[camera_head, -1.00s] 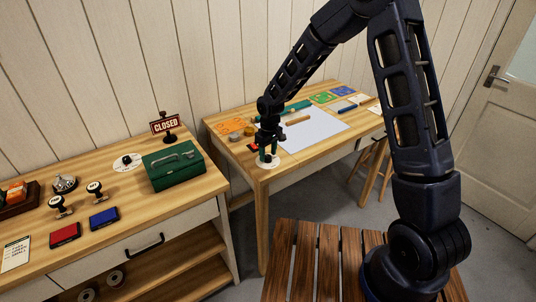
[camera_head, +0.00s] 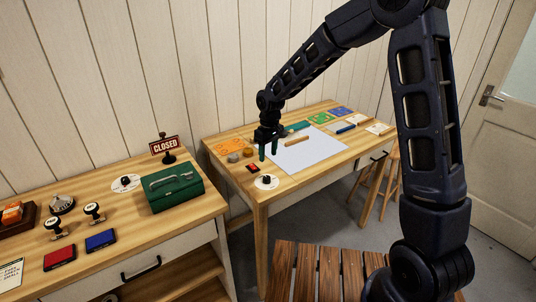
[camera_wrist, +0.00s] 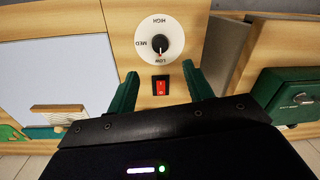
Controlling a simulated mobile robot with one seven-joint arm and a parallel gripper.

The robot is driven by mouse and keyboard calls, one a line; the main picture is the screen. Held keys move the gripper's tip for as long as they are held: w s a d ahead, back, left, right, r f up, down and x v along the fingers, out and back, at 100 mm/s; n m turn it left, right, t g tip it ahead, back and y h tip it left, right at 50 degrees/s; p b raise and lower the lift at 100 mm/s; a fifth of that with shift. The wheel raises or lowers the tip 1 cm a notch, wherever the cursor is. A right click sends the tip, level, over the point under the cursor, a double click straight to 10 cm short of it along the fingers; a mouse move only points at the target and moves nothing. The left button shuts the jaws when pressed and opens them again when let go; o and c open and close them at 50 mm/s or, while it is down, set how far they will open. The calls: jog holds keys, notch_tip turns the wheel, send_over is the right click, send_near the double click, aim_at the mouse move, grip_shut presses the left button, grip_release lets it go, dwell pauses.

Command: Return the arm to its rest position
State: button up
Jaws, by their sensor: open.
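My gripper (camera_head: 268,148) hangs over the near left part of the right table (camera_head: 316,172), above its front corner. In the wrist view its two green fingers (camera_wrist: 162,92) stand apart with nothing between them. Beyond the fingertips lies a white dial (camera_wrist: 158,40) marked LOW, MED and HIGH, its black knob pointing to LOW. The dial also shows in the head view (camera_head: 266,182), clear of the fingers. A red rocker switch (camera_wrist: 161,86) sits just below the dial in the wrist view.
A white sheet (camera_head: 308,150) covers the table's middle. A green metal box (camera_head: 172,190), a CLOSED sign (camera_head: 164,147) and a second dial (camera_head: 126,182) stand on the left counter. A slatted wooden surface (camera_head: 310,275) is in front. Open air lies above the tables.

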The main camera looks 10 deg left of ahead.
jog(key=s+d+r+m+t, duration=0.1)
jog(key=d+r+m, duration=0.2)
jog(key=d+r, duration=0.7)
jog(key=s+d+r+m+t, duration=0.15)
jog(key=d+r, duration=0.55)
jog(key=d, duration=0.7)
jog(key=s+d+r+m+t, duration=0.1)
jog(key=s+d+r+m, duration=0.1)
jog(key=s+d, duration=0.6)
jog(key=s+d+r+m+t, duration=0.1)
jog(key=s+d+r+m, duration=0.1)
jog(key=s+d+m, duration=0.3)
jog(key=s+d, duration=0.4)
jog(key=d, duration=0.2)
jog(key=shift+d+r, duration=0.25)
jog(key=shift+r, duration=0.15)
jog(key=shift+t, duration=0.25)
